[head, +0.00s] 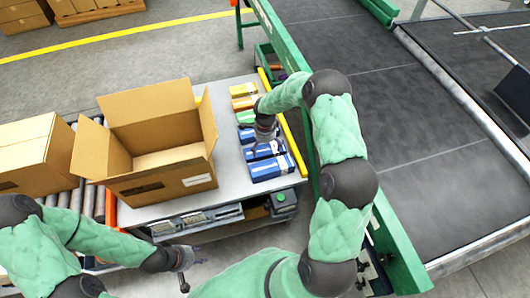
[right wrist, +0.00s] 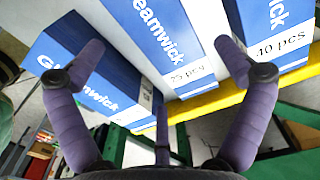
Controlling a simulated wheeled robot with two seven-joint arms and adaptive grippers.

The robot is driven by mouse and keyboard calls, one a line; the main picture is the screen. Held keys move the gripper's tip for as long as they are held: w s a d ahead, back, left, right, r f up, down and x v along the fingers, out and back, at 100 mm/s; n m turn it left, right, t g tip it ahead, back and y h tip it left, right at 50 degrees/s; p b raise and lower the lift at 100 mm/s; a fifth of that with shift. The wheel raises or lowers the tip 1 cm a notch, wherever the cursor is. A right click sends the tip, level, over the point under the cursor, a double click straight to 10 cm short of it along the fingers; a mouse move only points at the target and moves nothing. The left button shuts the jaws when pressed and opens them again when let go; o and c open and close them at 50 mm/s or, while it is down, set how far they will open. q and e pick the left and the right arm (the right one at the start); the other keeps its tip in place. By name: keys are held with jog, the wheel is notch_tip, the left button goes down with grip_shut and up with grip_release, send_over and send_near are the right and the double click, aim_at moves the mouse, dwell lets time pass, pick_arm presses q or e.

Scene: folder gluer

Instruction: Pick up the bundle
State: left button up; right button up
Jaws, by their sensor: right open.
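Several small bundles lie in a row on the grey table's right side. The nearest blue and white bundle (head: 271,168) has another blue one (head: 264,151) just behind it. My right gripper (head: 266,137) is above the blue bundles, partly hidden by its own wrist. In the right wrist view its purple fingers (right wrist: 160,55) are spread, with blue and white "Gleamwick" packs beyond them. One pack (right wrist: 165,35) there is marked 25 pcs, and one at the right (right wrist: 268,28) is marked 40 pcs. Nothing is visibly gripped. My left gripper (head: 192,261) is low, in front of the table; its fingers are unclear.
An open cardboard box (head: 165,185) stands on the table, left of the bundles. Another carton (head: 30,155) sits on rollers at far left. A yellow rail (head: 291,140) edges the table's right side. Beyond are a green machine frame (head: 289,50) and a dark conveyor belt (head: 430,150).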

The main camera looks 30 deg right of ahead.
aim_at(266, 152)
jog(key=f+b, duration=0.1)
jog(key=f, duration=0.1)
jog(key=f+b, duration=0.1)
jog(key=f, duration=0.2)
jog(key=shift+d, duration=0.2)
jog(key=shift+r, duration=0.1)
jog(key=c, duration=1.1)
jog(key=shift+r, duration=0.1)
jog(key=shift+c, duration=0.2)
